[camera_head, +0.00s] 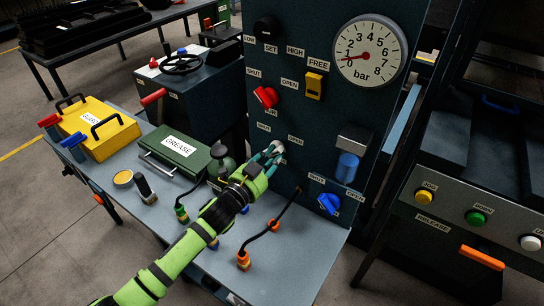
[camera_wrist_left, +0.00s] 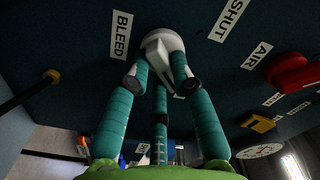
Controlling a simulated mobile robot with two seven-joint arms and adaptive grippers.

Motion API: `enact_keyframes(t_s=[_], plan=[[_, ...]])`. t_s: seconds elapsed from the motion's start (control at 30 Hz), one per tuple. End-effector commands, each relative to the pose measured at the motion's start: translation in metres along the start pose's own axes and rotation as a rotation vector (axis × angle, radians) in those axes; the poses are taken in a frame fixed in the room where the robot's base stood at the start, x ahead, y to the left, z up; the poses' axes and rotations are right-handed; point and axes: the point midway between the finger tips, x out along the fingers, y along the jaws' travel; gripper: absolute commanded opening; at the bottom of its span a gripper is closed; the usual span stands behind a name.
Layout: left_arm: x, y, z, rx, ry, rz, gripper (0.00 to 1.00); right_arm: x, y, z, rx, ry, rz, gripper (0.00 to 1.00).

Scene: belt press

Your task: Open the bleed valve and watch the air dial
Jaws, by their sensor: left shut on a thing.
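The white bleed valve knob (camera_head: 278,147) is on the front of the dark panel, partly covered by my fingers. It shows larger in the left wrist view (camera_wrist_left: 160,44), beside a BLEED label (camera_wrist_left: 122,35) and a SHUT label (camera_wrist_left: 230,20). My left gripper (camera_head: 270,155) has its teal fingers shut on the knob. The knob's exact turn is hard to tell. The air dial (camera_head: 370,51), a white round gauge marked bar, is at the panel's upper right. Its red needle points left, to the low end of the scale. My right gripper is not in view.
A red valve handle (camera_head: 265,97) and a yellow switch (camera_head: 314,86) sit above the bleed valve; a blue handle (camera_head: 329,203) sits lower right. A green GREASE box (camera_head: 174,150) and a yellow toolbox (camera_head: 98,129) stand on the bench. Black hoses with coloured ends rise near my arm.

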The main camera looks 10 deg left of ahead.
Motion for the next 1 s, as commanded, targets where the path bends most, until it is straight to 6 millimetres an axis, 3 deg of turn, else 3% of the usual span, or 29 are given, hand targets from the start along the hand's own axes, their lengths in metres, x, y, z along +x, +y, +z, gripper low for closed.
enact_keyframes(t_s=[0.47, 0.5, 0.57, 1.0], plan=[[0.0001, -0.0003, -0.0001, 0.019, 0.001, -0.001, 0.00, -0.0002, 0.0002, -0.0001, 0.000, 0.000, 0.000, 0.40], [0.0001, -0.0003, -0.0001, 0.019, 0.001, 0.000, 0.28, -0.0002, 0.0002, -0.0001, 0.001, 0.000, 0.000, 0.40], [0.0001, -0.0004, -0.0001, 0.018, 0.001, -0.001, 0.48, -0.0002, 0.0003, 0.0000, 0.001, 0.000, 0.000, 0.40], [-0.0077, 0.0002, 0.0006, 0.015, 0.000, 0.000, 0.48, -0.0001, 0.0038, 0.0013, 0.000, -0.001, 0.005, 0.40]])
